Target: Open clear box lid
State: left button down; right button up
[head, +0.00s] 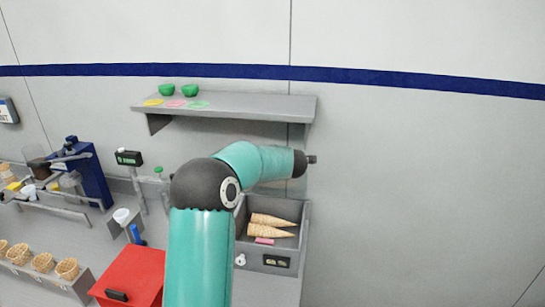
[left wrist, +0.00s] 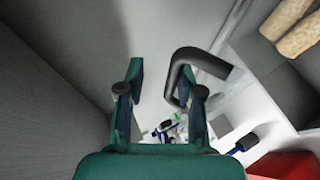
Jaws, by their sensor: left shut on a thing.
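The grey box (head: 304,222) stands on the counter right of the teal arm, with cones (head: 272,220) visible inside. The cones (left wrist: 290,30) also show at the top right of the left wrist view. The clear lid is hard to make out; a faint see-through panel (left wrist: 232,88) shows beside a black bent handle (left wrist: 190,58). My left gripper (left wrist: 160,82) has this handle between its fingers, against the right one. My right gripper is not in view.
A grey shelf (head: 235,105) with green bowls (head: 178,90) is on the wall above. The wall area on the right is clear.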

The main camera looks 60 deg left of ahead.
pick_arm(q)
jog(key=shift+w+a+r, duration=0.1)
jog(key=shift+a, duration=0.1)
jog(key=c, duration=1.4)
grip_release()
jog(key=shift+o, duration=0.4)
jog(key=shift+w+f, duration=0.15)
jog(key=shift+f, duration=0.1)
jog(key=shift+c, duration=0.2)
jog(key=shift+d, duration=0.15)
jog(key=shift+c, duration=0.4)
